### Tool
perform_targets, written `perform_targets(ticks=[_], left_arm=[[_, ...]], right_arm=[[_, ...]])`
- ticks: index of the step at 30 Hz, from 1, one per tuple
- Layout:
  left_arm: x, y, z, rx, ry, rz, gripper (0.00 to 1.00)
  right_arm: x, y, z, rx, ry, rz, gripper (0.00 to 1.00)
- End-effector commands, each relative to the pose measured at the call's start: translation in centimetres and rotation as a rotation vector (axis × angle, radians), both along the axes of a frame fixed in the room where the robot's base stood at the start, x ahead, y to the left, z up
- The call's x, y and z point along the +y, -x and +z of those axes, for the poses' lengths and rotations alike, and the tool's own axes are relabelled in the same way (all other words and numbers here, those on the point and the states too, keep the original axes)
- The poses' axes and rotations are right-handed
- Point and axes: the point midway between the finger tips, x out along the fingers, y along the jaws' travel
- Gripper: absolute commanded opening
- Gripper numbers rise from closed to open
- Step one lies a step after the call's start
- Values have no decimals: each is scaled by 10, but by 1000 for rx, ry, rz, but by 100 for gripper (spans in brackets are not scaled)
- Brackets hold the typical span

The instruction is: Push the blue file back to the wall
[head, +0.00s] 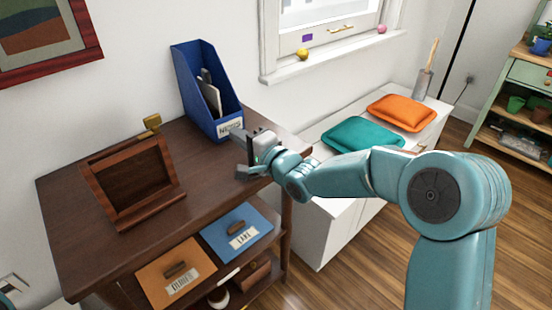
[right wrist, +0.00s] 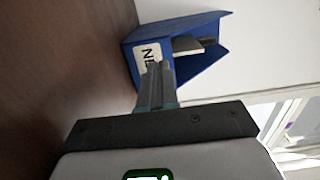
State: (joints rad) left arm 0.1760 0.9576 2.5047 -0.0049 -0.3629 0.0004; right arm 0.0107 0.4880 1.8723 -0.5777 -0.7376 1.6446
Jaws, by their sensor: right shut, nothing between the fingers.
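The blue file (head: 197,92) is an upright magazine holder with papers in it and a white label on its front. It stands at the back right of the dark wooden cabinet top, close to the wall. My right gripper (head: 238,135) is shut and empty at the file's labelled front. In the right wrist view, the closed fingers (right wrist: 157,70) overlap the label of the blue file (right wrist: 185,66); I cannot tell whether they touch it. Part of the label is hidden behind them.
A wooden frame (head: 133,184) stands on the cabinet top (head: 200,180), left of the file. Orange and blue drawers or boxes sit below. A white bench (head: 345,195) with teal (head: 352,134) and orange (head: 401,112) cushions stands to the right, under the window sill (head: 325,58).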

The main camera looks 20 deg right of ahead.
Motion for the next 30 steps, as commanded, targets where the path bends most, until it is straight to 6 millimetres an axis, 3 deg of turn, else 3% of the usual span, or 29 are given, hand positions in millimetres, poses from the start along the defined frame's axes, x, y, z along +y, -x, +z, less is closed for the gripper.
perform_targets(ticks=[3,18,30], left_arm=[[0,0,-1,0,0,0,35],[0,0,5,0,0,0,35],[0,0,5,0,0,0,35]], right_arm=[[3,-1,0,-1,1,1,0],[-29,77,1,-1,2,-1,0],[-35,91,1,-1,1,0,0]])
